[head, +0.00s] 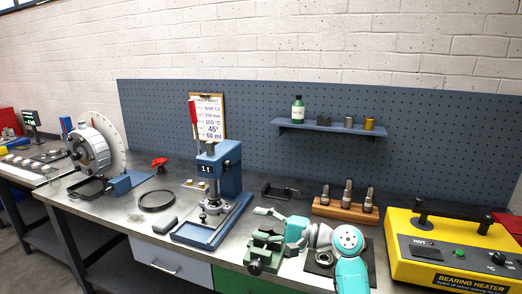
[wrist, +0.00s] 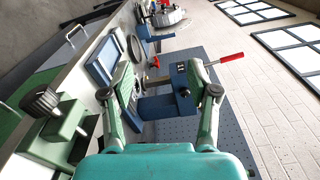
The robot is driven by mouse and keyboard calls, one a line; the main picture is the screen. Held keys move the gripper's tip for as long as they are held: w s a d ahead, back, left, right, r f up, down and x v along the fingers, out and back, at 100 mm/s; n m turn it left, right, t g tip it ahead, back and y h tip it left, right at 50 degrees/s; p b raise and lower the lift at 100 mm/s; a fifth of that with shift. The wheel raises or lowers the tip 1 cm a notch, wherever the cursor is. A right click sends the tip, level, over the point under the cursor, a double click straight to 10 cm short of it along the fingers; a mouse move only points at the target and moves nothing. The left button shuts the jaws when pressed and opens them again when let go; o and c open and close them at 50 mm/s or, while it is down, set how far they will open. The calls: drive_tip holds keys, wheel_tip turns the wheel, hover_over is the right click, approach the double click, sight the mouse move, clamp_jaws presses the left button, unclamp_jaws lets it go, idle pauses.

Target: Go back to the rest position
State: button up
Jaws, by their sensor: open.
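My gripper (head: 270,218) is at the front of the workbench, just right of the blue press (head: 222,170) and above or beside the green vise (head: 265,248). In the wrist view my gripper (wrist: 165,88) has its two fingers spread wide, with nothing held between them. The press (wrist: 165,104) shows beyond and between the fingers, with its red-handled lever (wrist: 228,58). The vise (wrist: 62,128) lies left of the fingers in that view. My teal and white arm hides part of the bench top.
A wooden block (head: 342,208) with several metal pieces stands behind my arm. A yellow bearing heater (head: 450,262) is at the right. A shelf (head: 330,127) hangs on the pegboard. A black ring (head: 156,200) and a dial machine (head: 95,148) are to the left.

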drive_tip(key=s+d+f+m+t+h, duration=0.1)
drive_tip(key=s+d+f+t+h, duration=0.2)
drive_tip(key=f, duration=0.8)
drive_tip(key=s+d+f+m+t+h, duration=0.15)
drive_tip(key=s+f, duration=0.35)
drive_tip(key=f, duration=0.6)
drive_tip(key=s+d+f+t+h, duration=0.1)
drive_tip(key=s+d+f+h, duration=0.2)
drive_tip(key=s+f, duration=0.4)
drive_tip(key=s+d+f+t+h, duration=0.1)
drive_tip(key=s+d+f+h, duration=0.25)
drive_tip(key=s, duration=0.55)
drive_tip(key=s+d+n+h, duration=0.2)
drive_tip(key=s+d, duration=0.1)
drive_tip(key=s, duration=0.7)
drive_tip(key=s+d+n+h, duration=0.1)
drive_tip(key=s+d+h, duration=0.15)
drive_tip(key=s, duration=0.75)
drive_tip(key=s+d+r+n+t+h, duration=0.1)
drive_tip(key=s+r+n, duration=0.5)
drive_tip(key=s+r, duration=0.6)
drive_tip(key=s+d, duration=0.1)
drive_tip(key=s, duration=0.1)
drive_tip(key=shift+s+r+t, duration=0.15)
drive_tip(key=shift+s+t, duration=0.2)
